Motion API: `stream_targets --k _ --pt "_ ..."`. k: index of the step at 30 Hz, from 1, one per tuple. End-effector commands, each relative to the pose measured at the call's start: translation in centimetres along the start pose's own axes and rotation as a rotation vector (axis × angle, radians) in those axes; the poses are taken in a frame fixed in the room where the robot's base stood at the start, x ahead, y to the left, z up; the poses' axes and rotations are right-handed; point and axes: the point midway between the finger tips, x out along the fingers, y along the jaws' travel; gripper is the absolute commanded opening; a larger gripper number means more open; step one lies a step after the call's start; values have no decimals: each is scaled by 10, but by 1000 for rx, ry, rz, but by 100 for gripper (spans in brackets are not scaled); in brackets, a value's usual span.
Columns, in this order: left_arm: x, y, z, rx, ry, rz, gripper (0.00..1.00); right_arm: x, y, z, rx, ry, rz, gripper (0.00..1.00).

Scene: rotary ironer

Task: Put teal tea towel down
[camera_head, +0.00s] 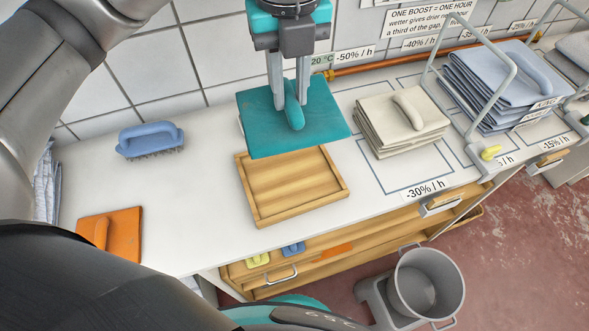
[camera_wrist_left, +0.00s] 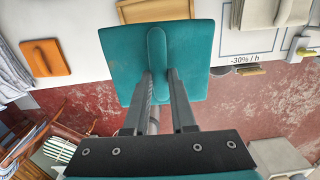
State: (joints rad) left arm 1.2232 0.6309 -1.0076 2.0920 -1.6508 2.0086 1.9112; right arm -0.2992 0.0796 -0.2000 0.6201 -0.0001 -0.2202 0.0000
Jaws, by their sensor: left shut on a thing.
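The teal tea towel (camera_head: 325,118) is a flat square with a raised grip on top. My left gripper (camera_head: 290,105) is shut on that grip and holds the towel above the back part of a wooden tray (camera_head: 345,196). In the left wrist view the towel (camera_wrist_left: 195,50) hangs level between the fingers of the gripper (camera_wrist_left: 160,75). The tray's visible part is empty; its back part is hidden behind the towel. Whether the towel touches the tray cannot be told. My right gripper does not show.
A cream towel stack (camera_head: 405,130) stands right of the tray, a blue stack (camera_head: 480,85) in a wire rack beyond. A blue brush (camera_head: 150,140) and an orange towel (camera_head: 122,240) lie left. A grey pot (camera_head: 427,285) stands below the counter. The counter's left middle is clear.

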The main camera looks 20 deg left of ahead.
Motion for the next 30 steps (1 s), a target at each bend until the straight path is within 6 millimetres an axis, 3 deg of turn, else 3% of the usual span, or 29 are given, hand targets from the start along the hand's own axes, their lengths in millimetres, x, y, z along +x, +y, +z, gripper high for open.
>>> stream_targets --k 4,8,21,30 --pt "4 -1 -2 -43 0 1 0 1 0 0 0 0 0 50" --pt "26 0 -3 -48 4 3 0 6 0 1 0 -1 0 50" --pt "134 0 -2 -49 2 5 0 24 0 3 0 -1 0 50" --pt "162 0 -1 -48 0 2 0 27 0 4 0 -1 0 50"
